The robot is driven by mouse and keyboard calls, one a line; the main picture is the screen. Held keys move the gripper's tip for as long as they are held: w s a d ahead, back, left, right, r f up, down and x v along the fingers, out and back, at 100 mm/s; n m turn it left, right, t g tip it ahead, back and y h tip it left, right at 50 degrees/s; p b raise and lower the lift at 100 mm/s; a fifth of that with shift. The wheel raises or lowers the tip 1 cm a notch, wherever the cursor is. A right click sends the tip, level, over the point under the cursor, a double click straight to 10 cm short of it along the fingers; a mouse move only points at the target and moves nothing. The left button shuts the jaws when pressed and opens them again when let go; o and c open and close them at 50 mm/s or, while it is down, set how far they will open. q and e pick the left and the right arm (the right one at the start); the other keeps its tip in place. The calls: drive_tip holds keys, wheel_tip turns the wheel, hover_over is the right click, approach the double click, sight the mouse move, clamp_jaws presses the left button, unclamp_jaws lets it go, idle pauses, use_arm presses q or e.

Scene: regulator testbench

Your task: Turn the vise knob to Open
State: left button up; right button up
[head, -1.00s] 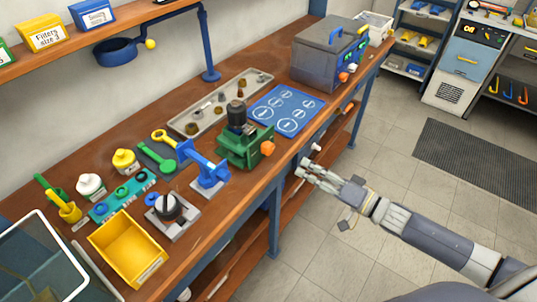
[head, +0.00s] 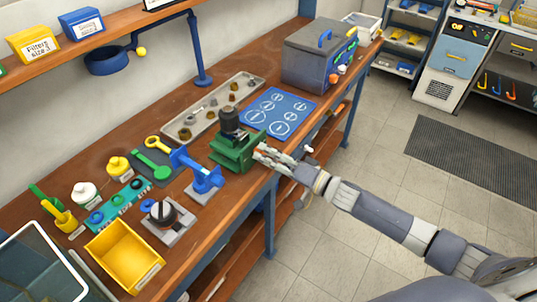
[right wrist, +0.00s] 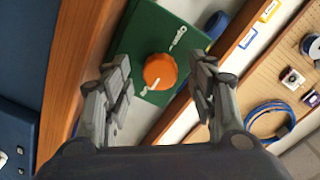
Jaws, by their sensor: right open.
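The green vise (head: 238,150) stands at the front edge of the wooden bench, with a dark cylindrical part upright in it. Its orange knob (right wrist: 160,72) has a white pointer mark and sits on the green face in the right wrist view, with white markings beside it. In the right wrist view my right gripper (right wrist: 160,88) is open, with one finger on each side of the knob and visible gaps. My left gripper is not in view.
A blue mat with white circles (head: 279,112) and a parts tray (head: 213,106) lie behind the vise. A blue stand (head: 204,178), black-knobbed device (head: 167,214) and yellow bin (head: 125,255) are to its left. A grey box (head: 318,58) stands farther right.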

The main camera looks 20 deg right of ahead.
drive_tip(key=shift+w+a, duration=0.15)
drive_tip(key=shift+c, duration=0.4)
drive_tip(key=c, duration=1)
